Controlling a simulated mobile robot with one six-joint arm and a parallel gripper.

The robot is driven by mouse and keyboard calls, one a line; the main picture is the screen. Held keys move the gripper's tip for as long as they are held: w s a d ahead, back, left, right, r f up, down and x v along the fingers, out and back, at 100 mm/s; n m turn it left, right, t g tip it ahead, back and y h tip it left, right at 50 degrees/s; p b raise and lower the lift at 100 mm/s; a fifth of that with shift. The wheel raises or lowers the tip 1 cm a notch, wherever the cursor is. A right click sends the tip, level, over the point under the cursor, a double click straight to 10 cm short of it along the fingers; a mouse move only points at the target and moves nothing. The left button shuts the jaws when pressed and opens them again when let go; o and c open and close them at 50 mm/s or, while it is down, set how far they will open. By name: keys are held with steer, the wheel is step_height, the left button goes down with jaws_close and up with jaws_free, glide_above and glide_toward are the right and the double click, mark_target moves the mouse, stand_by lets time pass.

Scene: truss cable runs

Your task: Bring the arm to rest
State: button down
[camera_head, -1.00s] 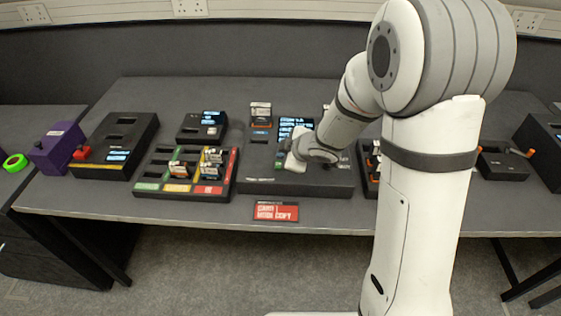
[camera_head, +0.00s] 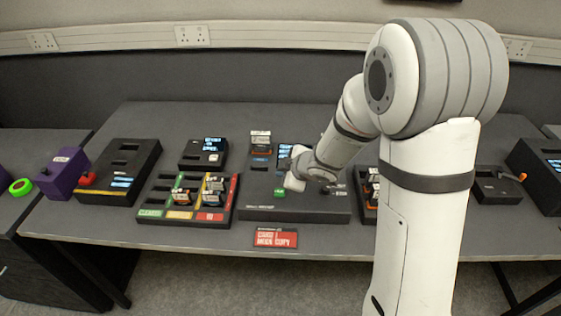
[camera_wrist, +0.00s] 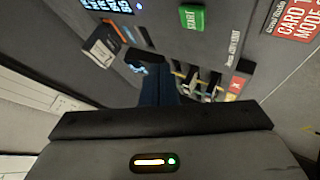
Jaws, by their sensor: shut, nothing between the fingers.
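My gripper (camera_head: 297,162) hangs over the wide black console (camera_head: 262,209) in the middle of the bench, just behind and right of its green START button (camera_head: 279,192). My white arm comes down to it from the right and hides part of the console and screen. In the wrist view my gripper's fingers (camera_wrist: 155,75) appear as a narrow dark shape, closed together with nothing held. The START button (camera_wrist: 192,18) is apart from them, at the top of that view.
A rack with green, yellow and red rows (camera_head: 183,215) holds several cards left of the console. A card stands upright in a slot (camera_head: 261,143) close to my gripper's left. A purple box (camera_head: 62,173) is far left. The bench's front strip is mostly clear around a red sign (camera_head: 276,238).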

steer(key=s+d+r+m+t+h, duration=0.1)
steer(key=s+d+r+m+h, duration=0.3)
steer(key=d, duration=0.3)
steer(key=s+d+r+m+h, duration=0.2)
steer(key=d+r+m+h, duration=0.1)
steer(key=d+r+m, duration=0.3)
steer(key=s+r+m+g, duration=0.1)
steer(key=s+m, duration=0.1)
steer(key=s, duration=0.4)
steer(key=s+d+r+m+g, duration=0.1)
steer(key=s+m+g, duration=0.1)
steer(key=s, duration=0.5)
steer(key=s+d+r+m+g+y, duration=0.1)
steer(key=s+m+g, duration=0.1)
steer(key=s, duration=0.4)
steer(key=shift+s+d+r+m, duration=0.25)
steer(key=shift+m, duration=0.25)
